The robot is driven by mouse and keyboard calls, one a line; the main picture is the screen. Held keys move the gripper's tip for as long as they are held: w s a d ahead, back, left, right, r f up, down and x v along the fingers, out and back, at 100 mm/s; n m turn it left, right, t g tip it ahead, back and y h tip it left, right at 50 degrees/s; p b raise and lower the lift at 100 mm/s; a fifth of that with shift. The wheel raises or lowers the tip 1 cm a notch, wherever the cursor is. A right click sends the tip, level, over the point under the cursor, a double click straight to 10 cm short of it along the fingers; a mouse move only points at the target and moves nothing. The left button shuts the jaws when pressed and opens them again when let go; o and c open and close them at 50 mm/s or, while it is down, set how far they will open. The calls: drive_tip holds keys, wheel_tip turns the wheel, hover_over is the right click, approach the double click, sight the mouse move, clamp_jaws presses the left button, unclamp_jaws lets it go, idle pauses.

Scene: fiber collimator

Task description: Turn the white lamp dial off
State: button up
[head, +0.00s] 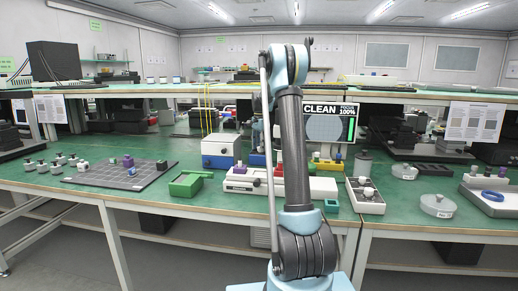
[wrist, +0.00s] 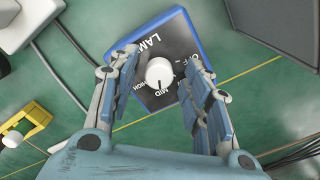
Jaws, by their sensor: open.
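The lamp box, (wrist: 180,40) blue-edged with a black face marked LAMP, OFF, MID and HIGH, shows in the wrist view. Its round white dial (wrist: 159,72) sits on that face, and a small dark mark on it appears to point toward MID. My gripper (wrist: 160,60) is open, with one finger on each side of the dial. The fingers overlap the box in the picture; I cannot tell whether they touch the dial. In the head view my arm hides the gripper.
In the wrist view, a white block (wrist: 24,20) with cables is at upper left, a yellow part (wrist: 25,124) at lower left and a dark grey box (wrist: 285,25) at upper right. The head view shows a monitor (head: 328,126) reading CLEAN and a green bench (head: 225,204) with several devices.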

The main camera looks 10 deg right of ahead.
clamp_jaws()
drive_tip(key=shift+n, duration=0.3)
drive_tip(key=n, duration=0.4)
drive_tip(key=shift+w+r+n, duration=0.1)
drive_tip(key=shift+n, duration=0.2)
drive_tip(key=n, duration=0.4)
drive_tip(key=shift+n, duration=0.3)
drive_tip(key=n, duration=1)
